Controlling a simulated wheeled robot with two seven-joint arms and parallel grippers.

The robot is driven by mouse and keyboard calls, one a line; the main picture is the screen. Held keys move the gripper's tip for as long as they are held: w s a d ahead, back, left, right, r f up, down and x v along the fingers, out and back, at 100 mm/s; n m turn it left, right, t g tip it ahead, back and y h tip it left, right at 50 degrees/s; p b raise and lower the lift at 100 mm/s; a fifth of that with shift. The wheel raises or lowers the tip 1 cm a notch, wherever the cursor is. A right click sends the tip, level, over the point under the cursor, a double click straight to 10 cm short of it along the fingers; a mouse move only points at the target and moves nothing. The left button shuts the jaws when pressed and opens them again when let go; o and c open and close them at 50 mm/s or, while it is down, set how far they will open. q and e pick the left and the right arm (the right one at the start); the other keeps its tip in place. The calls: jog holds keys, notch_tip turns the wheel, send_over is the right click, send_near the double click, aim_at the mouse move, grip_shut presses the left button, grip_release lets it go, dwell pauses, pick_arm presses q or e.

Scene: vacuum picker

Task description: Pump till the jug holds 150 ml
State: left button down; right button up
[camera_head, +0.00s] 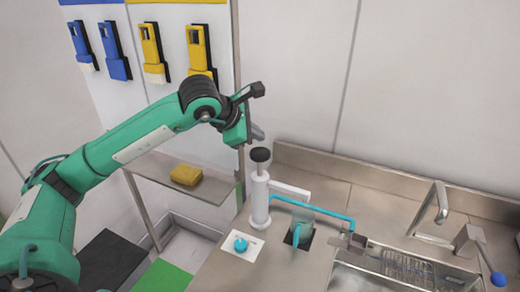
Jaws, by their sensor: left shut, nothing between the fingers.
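A white hand pump (259,202) stands upright on the steel counter, with a black knob (261,155) on top and a white spout (290,189) pointing right. A small see-through jug (303,218) with a teal handle appears to stand below and right of the spout. Its water level and any markings are too small to read. My left gripper (257,133) is shut and empty, pointing down just above the black knob. I cannot tell whether it touches the knob. My right gripper is not in view.
A blue tube (325,213) runs right from the pump toward the sink (345,275), which holds a wire rack (408,268). A white plate with a blue knob (240,245) lies in front of the pump. A yellow sponge (186,175) lies on the left shelf.

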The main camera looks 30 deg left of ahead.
pick_arm(q)
jog(key=shift+r+p, duration=0.55)
jog(key=shift+r, duration=1.1)
dwell(1.2)
